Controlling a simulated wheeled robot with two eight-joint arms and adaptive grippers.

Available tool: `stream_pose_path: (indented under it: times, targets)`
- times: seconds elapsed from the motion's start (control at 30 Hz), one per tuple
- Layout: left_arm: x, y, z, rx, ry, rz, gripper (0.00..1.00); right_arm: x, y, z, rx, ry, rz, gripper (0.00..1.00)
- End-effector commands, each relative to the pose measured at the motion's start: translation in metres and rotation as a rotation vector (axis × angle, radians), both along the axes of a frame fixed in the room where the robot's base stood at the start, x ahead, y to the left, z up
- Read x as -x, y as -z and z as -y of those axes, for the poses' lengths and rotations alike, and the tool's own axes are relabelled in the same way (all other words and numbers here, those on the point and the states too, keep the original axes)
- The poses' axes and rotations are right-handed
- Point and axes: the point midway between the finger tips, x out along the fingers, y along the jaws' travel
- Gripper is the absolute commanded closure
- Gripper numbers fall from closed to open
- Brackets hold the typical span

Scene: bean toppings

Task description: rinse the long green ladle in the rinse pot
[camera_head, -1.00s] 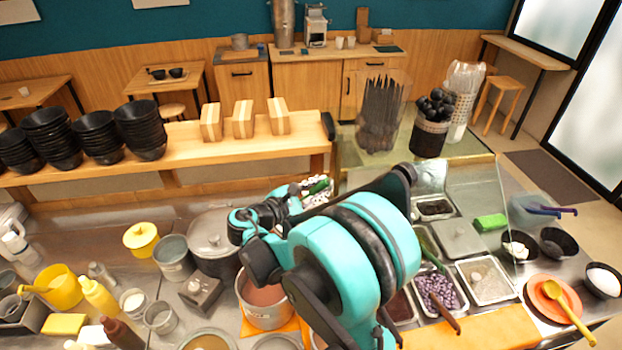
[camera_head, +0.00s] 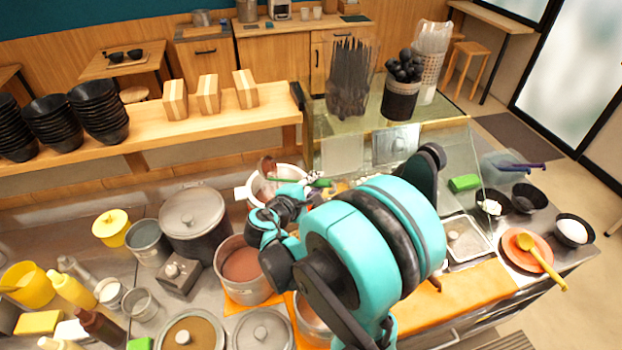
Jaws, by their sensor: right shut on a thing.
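My right gripper (camera_head: 284,207) is shut on the long green ladle (camera_head: 321,183), partly screened by my own teal arm. Only a short green stretch of the handle shows, lying across a pale two-handled pot (camera_head: 243,193) at the back of the counter. I cannot tell for sure whether this is the rinse pot, or whether the ladle's bowl is inside it. A brownish piece (camera_head: 267,166) shows at the pot's far rim. My left gripper is not in view.
A lidded grey pot (camera_head: 191,214) and a pot of reddish-brown liquid (camera_head: 240,264) stand left of the gripper. A glass guard (camera_head: 445,160) rises to the right. A pink plate with a yellow ladle (camera_head: 540,262) is at far right. My arm hides the middle.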

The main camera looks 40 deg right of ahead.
Motion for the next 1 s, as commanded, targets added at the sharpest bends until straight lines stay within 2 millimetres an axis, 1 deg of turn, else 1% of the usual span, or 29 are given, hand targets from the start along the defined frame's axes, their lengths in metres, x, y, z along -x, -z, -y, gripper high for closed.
stream_pose_path:
  times: [0.03, 0.3, 0.5, 0.7, 1.0]
  targets:
    - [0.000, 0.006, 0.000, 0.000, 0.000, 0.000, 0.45, 0.004, 0.007, 0.002, -0.010, 0.002, 0.021, 1.00]
    - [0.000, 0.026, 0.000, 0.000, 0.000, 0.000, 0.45, 0.013, 0.034, 0.006, -0.072, 0.001, 0.149, 1.00]
    - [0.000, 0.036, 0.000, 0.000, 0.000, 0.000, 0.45, 0.016, 0.047, 0.008, -0.105, 0.001, 0.217, 1.00]
    - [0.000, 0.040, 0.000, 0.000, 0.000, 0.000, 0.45, 0.018, 0.051, 0.008, -0.120, 0.001, 0.249, 1.00]
    - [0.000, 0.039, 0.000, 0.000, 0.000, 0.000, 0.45, 0.018, 0.051, 0.008, -0.122, 0.000, 0.252, 1.00]
